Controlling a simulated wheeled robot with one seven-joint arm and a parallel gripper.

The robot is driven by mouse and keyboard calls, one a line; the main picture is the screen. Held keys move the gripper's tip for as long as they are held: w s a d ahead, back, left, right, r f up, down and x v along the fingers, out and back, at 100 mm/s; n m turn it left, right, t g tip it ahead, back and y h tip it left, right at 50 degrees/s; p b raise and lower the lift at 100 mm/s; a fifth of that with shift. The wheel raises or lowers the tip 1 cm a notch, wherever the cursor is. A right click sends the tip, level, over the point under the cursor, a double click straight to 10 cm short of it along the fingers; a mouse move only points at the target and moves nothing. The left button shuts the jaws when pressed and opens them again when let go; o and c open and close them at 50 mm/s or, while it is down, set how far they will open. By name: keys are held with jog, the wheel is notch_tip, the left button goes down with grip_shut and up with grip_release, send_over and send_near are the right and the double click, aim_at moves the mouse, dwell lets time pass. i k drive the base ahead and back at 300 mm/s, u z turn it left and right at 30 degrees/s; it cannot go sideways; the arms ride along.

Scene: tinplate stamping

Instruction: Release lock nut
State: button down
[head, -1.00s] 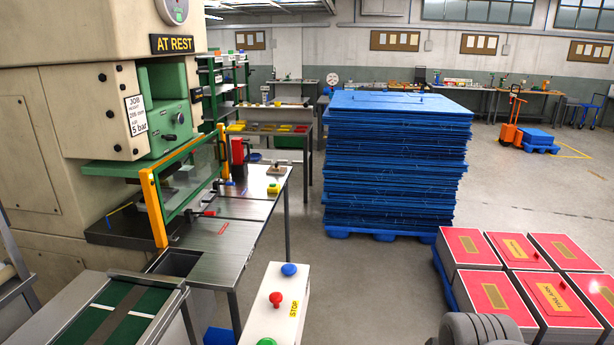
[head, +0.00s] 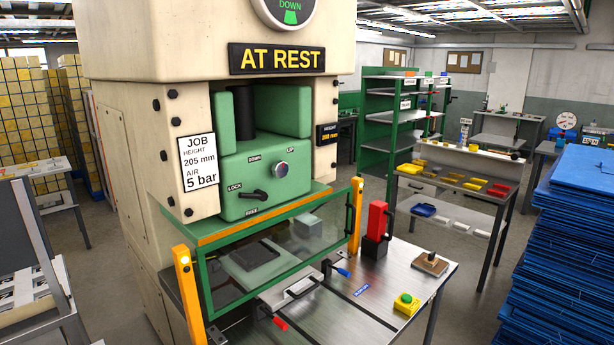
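The press (head: 130,150) stands close in the head view, with a green ram block (head: 240,165) in its opening. A black lever (head: 254,194) sits on the lower front of the block, between a LOCK label at its upper left and a FREE label below it. The lever lies roughly level, its free end toward the LOCK side. My gripper is not in view.
A green-framed clear guard (head: 285,255) with yellow posts stands before the die area, below the lever. The bench (head: 335,310) holds a red-and-black device (head: 376,228), a yellow box with a green button (head: 406,304) and red- and blue-handled clamps. Blue stacked sheets (head: 570,250) stand at right.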

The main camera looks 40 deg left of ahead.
aim_at(259, 194)
jog(key=i, duration=2.3)
jog(key=u, duration=1.8)
jog(key=i, duration=0.25)
jog(key=u, duration=2.75)
jog(key=i, duration=1)
